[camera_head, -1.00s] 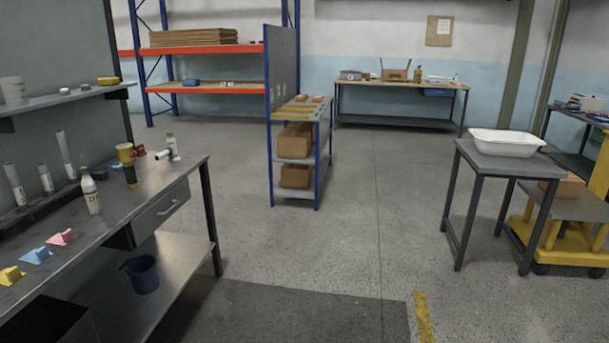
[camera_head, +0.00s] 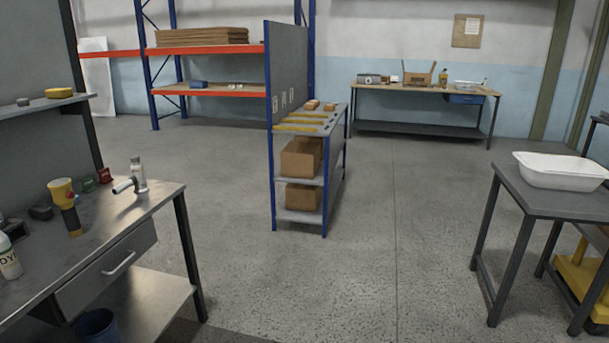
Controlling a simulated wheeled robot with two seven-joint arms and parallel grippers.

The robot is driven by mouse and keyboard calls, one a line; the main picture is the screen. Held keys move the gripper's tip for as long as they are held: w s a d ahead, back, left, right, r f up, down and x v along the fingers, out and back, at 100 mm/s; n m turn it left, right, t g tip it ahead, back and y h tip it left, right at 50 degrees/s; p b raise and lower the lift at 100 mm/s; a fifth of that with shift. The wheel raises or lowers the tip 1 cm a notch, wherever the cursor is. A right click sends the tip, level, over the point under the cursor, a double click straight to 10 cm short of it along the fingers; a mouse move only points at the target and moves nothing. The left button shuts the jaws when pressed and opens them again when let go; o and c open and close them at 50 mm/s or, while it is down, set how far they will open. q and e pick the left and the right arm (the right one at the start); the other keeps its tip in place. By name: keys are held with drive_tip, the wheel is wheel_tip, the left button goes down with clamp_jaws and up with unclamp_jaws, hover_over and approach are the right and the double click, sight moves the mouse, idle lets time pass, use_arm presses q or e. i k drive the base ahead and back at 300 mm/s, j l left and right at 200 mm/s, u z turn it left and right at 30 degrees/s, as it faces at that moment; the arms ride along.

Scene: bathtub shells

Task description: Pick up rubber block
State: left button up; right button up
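No object is clearly marked as the rubber block, and I cannot tell which one it is. Two small orange-brown blocks (camera_head: 312,104) lie at the far end of the top of the blue-framed rack (camera_head: 325,180) in the middle of the room. A small dark block (camera_head: 41,212) sits on the metal workbench (camera_head: 130,212) at the left. A yellow block (camera_head: 59,93) and a small grey piece (camera_head: 23,102) lie on the wall shelf (camera_head: 40,108) above it. Neither of my grippers shows in this view.
The rack holds yellow strips on top and cardboard boxes (camera_head: 301,158) below. A table with a white tub (camera_head: 562,170) stands at the right. A bench (camera_head: 425,92) stands at the back wall. The floor (camera_head: 400,230) between workbench, rack and table is clear.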

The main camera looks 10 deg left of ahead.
sight(37, 211)
drive_tip(key=i+u, duration=0.1)
drive_tip(key=i, duration=0.6)
drive_tip(key=i+l+u, duration=0.1)
drive_tip(key=i, duration=0.65)
drive_tip(key=i+l+u, duration=0.2)
drive_tip(key=i+u, duration=0.3)
drive_tip(key=i+l+u, duration=0.3)
drive_tip(key=u, duration=0.2)
drive_tip(key=i+l+u, duration=0.75)
drive_tip(key=l, duration=0.2)
drive_tip(key=l+u, duration=0.3)
drive_tip(key=l, duration=0.2)
drive_tip(key=i+l+u, duration=0.25)
drive_tip(key=l, duration=0.25)
drive_tip(key=k, duration=0.1)
